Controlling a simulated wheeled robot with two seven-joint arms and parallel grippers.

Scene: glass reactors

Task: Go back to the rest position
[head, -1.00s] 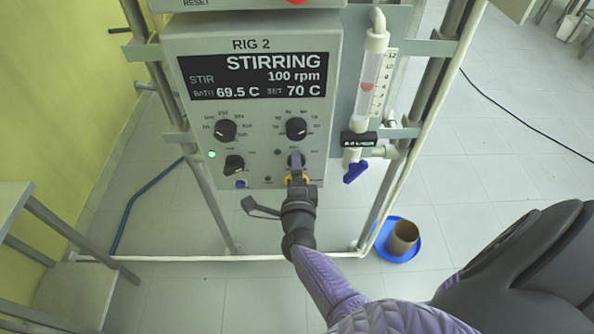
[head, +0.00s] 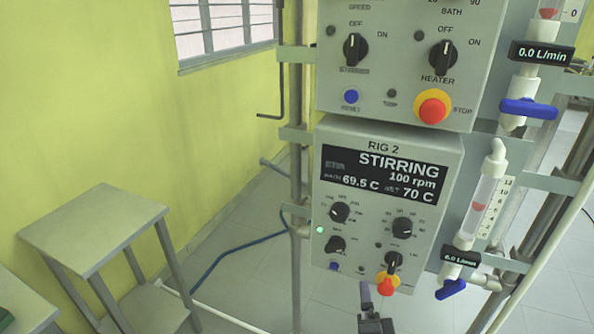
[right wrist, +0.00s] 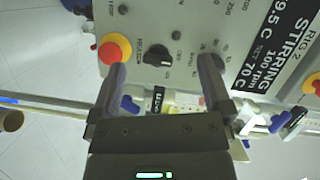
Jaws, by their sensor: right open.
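The display (head: 385,179) reads STIRRING, 100 rpm. My left gripper is not in view.
An upper control box (head: 400,80) has its own stop button (head: 433,107). A metal frame post (head: 296,180) and a flow meter (head: 483,205) flank the RIG 2 box. A small table (head: 80,225) stands at the left.

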